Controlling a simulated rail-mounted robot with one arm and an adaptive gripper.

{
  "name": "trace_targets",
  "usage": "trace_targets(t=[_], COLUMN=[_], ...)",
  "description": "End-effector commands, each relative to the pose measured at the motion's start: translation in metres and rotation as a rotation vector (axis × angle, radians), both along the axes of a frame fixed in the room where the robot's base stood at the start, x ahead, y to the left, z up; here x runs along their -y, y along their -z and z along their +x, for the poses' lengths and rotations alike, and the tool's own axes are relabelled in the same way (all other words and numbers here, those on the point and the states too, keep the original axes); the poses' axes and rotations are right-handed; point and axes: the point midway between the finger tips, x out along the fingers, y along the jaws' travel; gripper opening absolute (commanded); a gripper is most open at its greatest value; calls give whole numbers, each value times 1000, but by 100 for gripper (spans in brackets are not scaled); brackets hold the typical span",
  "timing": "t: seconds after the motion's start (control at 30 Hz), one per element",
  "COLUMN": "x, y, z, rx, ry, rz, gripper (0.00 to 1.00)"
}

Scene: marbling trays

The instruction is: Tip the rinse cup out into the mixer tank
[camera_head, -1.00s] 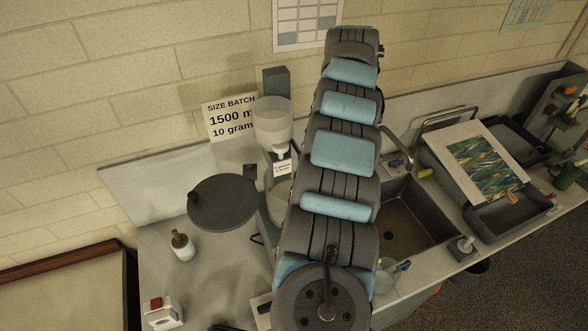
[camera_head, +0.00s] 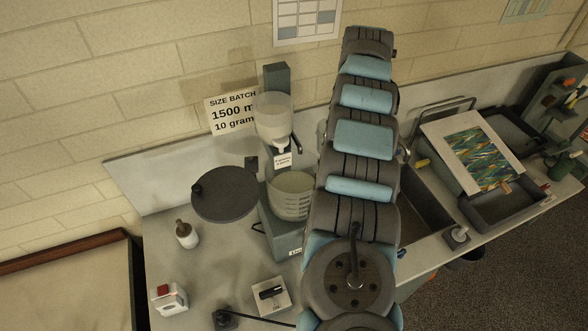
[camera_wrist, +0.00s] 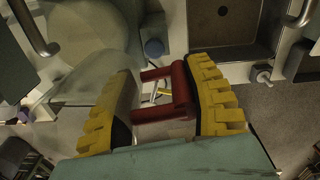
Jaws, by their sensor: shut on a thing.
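The mixer tank (camera_head: 291,207) is a translucent, graduated vessel on a grey-green stand below a hopper in the head view. A large pale round shape (camera_wrist: 88,32) at the upper left of the wrist view looks like this tank. My gripper (camera_wrist: 166,103) has yellow ribbed fingers, with a red handle (camera_wrist: 181,92) between them. A clear, faint cup wall (camera_wrist: 62,88) shows at the left finger; this appears to be the rinse cup, held by that handle. Its contents and tilt cannot be told. My arm hides the gripper and cup in the head view.
The hopper (camera_head: 274,118) stands over the tank. A dark round disc (camera_head: 224,194), a white bottle (camera_head: 186,234) and a small switch box (camera_head: 271,295) are on the left counter. The sink (camera_head: 424,207) and a tray with a marbled print (camera_head: 484,158) are on the right.

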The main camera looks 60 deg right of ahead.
Motion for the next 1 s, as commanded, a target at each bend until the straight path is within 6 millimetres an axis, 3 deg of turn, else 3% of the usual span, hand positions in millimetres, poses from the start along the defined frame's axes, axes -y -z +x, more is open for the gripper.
trace_targets(t=[0.53, 1.0], x=[1, 0], y=[-40, -40], z=[0, 0], rx=[1, 0], ry=[1, 0], rz=[-3, -1], gripper=[12, 12])
